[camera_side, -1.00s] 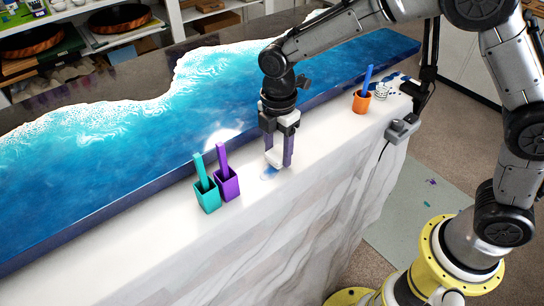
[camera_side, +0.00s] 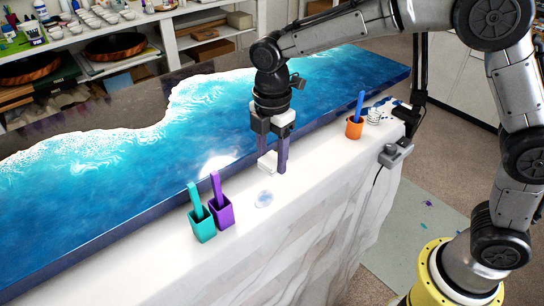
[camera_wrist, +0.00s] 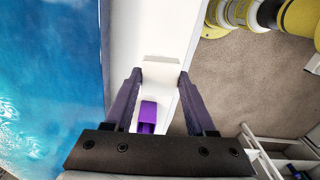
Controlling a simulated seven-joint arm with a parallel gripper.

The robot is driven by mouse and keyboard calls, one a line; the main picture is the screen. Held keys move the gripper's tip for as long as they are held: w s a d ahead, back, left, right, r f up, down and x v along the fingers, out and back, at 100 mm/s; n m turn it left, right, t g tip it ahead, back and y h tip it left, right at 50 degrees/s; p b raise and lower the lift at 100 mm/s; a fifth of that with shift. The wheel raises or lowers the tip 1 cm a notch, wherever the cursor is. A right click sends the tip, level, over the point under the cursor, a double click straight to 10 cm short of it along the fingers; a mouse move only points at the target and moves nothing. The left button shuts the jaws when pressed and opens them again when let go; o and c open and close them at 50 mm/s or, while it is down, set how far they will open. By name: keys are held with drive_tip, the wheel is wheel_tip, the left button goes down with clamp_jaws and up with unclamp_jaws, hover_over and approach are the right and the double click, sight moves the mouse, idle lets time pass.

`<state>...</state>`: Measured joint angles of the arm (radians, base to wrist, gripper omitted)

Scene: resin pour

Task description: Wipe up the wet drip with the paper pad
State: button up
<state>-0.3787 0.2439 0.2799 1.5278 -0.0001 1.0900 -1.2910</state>
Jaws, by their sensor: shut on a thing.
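My gripper (camera_side: 274,166) is shut on the white paper pad (camera_side: 266,163) and holds it in the air above the white counter. In the wrist view the pad (camera_wrist: 161,66) shows as a pale strip between the purple fingertips (camera_wrist: 160,76). The wet drip (camera_side: 264,198) is a small, pale bluish, glossy patch on the counter, in front of and below the pad in the side view. The pad is apart from the drip. I cannot make out the drip in the wrist view.
A teal cup (camera_side: 203,226) and a purple cup (camera_side: 222,213), each with a stick, stand left of the drip. An orange cup (camera_side: 354,129) stands farther right. The blue resin slab (camera_side: 110,180) runs behind. The counter (camera_side: 320,160) right of the drip is clear.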

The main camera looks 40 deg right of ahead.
idle(0.4)
hover_over(273, 192)
drive_tip(key=shift+a+f, duration=0.15)
drive_tip(key=shift+f, duration=2.85)
wheel_tip(273, 192, down, 2)
drive_tip(key=shift+f, duration=0.1)
drive_tip(key=shift+a, duration=0.8)
drive_tip(key=shift+c, duration=0.6)
drive_tip(key=shift+a, duration=2.65)
drive_tip(key=shift+d, duration=3.6)
drive_tip(key=shift+a+r, duration=0.15)
drive_tip(key=shift+r, duration=3.95)
